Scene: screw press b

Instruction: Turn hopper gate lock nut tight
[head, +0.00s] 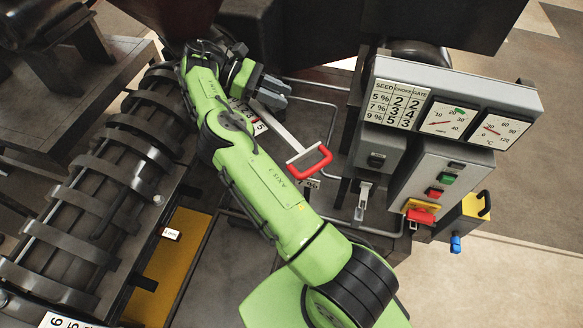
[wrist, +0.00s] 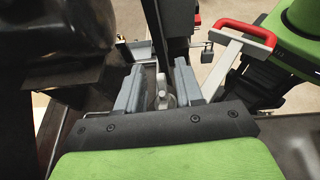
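My gripper (head: 274,90) is beside the hopper, above the upper end of a grey lever with a red handle (head: 312,162). In the wrist view its two grey fingers (wrist: 158,72) stand wide apart. A small pale metal piece (wrist: 164,92) shows between them, apparently with gaps on both sides; it may be the gate lock nut, but its shape is unclear. I cannot tell its depth relative to the fingertips. In the head view my gripper and wrist hide this spot. The red-handled lever also shows at upper right in the wrist view (wrist: 246,32).
A grey control box (head: 450,100) with gauges and a number chart stands right of the lever. A ribbed screw barrel (head: 120,160) lies left of my arm. The dark hopper (head: 300,30) stands behind the gripper. Thin pipes run around the lever.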

